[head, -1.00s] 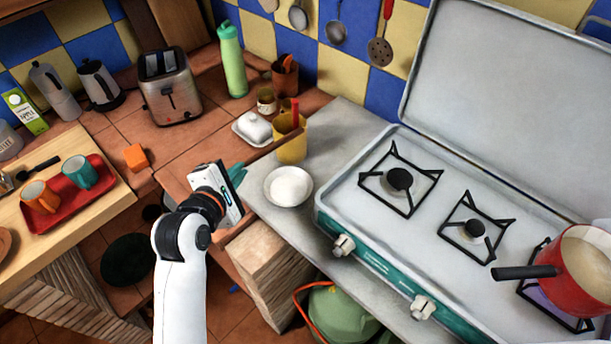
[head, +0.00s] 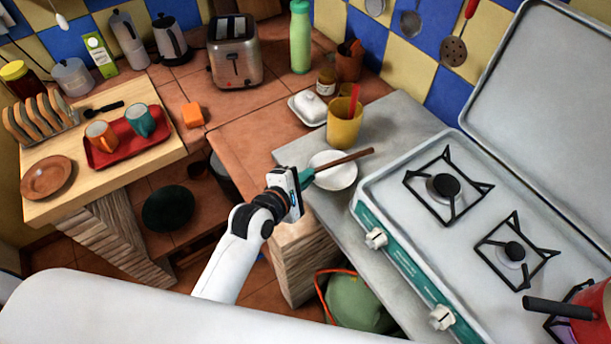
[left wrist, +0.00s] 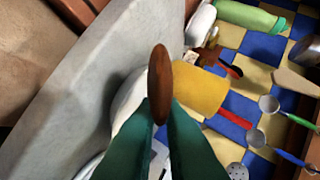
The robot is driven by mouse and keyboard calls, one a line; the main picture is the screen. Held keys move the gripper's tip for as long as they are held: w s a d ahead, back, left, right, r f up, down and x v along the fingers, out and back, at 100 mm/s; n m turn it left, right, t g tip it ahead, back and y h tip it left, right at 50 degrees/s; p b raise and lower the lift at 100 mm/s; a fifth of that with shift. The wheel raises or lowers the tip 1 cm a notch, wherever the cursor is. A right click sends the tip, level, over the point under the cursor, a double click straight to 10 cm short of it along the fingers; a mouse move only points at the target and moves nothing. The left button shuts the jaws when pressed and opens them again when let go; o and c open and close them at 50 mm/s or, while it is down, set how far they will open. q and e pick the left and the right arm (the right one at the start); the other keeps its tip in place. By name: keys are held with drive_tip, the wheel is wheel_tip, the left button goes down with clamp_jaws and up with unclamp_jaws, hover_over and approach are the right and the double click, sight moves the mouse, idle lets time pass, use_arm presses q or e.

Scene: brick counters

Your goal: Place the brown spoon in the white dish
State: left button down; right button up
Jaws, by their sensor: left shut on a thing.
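The brown spoon (head: 350,158) is held by my left gripper (head: 307,176), whose teal fingers are shut on it. In the head view, it extends to the right across the white dish (head: 337,181). I cannot tell whether it touches the dish. In the left wrist view, the spoon's brown end (left wrist: 160,75) rises between the fingertips (left wrist: 160,105), and the dish (left wrist: 128,100) is partly hidden behind the left finger. The dish stands on the grey counter, left of the stove. My right gripper is not in view.
A yellow cup (head: 344,127) with a red-handled utensil stands just behind the dish. A white butter dish (head: 308,107) is further back. The camping stove (head: 400,205) borders the dish on the right. Bare grey counter (head: 400,112) lies behind the stove's near corner.

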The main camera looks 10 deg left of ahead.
use_arm(q)
drive_tip(key=shift+f, duration=0.15)
drive_tip(key=c, duration=1.5)
unclamp_jaws()
drive_tip(key=shift+c, duration=0.2)
drive_tip(key=shift+r, duration=0.2)
drive_tip(key=b+v, duration=0.1)
drive_tip(key=v, duration=1.1)
